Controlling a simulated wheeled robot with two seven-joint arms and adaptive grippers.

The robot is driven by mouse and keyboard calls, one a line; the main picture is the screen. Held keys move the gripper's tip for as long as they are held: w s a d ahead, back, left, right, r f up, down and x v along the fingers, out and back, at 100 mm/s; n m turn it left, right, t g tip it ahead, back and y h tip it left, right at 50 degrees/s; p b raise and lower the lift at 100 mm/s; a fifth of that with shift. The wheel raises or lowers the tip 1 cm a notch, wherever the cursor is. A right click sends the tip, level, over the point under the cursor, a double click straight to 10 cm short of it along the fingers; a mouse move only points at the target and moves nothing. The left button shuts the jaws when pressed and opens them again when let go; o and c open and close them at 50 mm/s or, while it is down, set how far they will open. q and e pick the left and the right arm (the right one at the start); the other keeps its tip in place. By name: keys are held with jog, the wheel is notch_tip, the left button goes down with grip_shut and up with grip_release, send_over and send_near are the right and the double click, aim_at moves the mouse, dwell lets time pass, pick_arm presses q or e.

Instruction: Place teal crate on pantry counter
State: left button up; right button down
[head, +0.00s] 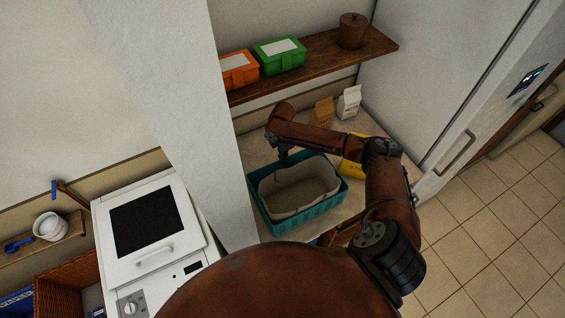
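The teal crate (313,211) is in the middle of the head view, over the light pantry counter (258,148). A beige open container (283,207) sits inside it. I cannot tell whether the crate's base fully touches the counter. My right arm reaches in from the right. My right gripper (283,160) points down at the crate's far rim, near its back left part. The fingers are small and dark, so I cannot tell whether they are closed on the rim. My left gripper is not in view.
A brown bag (323,112), a white bag (349,102) and a yellow item (352,168) stand on the counter behind and right of the crate. A wooden shelf (325,65) above holds orange (238,72) and green (279,56) boxes. A white wall end (190,120) borders the left.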

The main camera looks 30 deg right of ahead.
jog(key=f, duration=0.2)
jog(key=w+f+p, duration=0.1)
jog(key=f, duration=0.1)
dwell(0.3)
jog(key=shift+f, duration=0.25)
jog(key=c, duration=2.2)
grip_release()
jog(key=shift+o, duration=0.2)
notch_tip(320, 180, up, 12)
jog(key=b, duration=0.2)
jog(key=shift+w+r, duration=0.15)
